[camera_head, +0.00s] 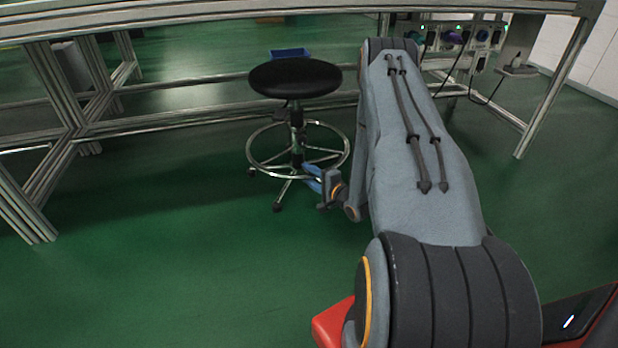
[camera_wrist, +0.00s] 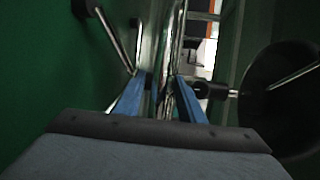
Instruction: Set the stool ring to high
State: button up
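The stool has a round black seat (camera_head: 295,78), a dark central column and chrome legs on casters. Its chrome foot ring (camera_head: 262,166) circles the column well below the seat, a little above the legs. My gripper (camera_head: 310,173) is at the ring's near right side, with its two blue fingers apart. In the wrist view, the fingers (camera_wrist: 160,78) stand on either side of the ring's chrome tube (camera_wrist: 176,45). A gap shows between them; contact with the tube cannot be told. The black seat (camera_wrist: 288,95) is at the right in that view.
A metal-framed bench (camera_head: 190,128) spans above and behind the stool. Its right leg (camera_head: 555,88) stands beyond my arm. A blue bin (camera_head: 290,53) is behind the seat. Sockets and cables (camera_head: 460,38) hang under the bench at right.

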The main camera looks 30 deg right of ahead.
jog(key=shift+c, duration=0.5)
grip_shut()
jog(key=shift+r+p, duration=2.05)
jog(key=shift+r, duration=0.3)
jog(key=shift+w, duration=0.1)
jog(key=shift+o, duration=0.5)
grip_release()
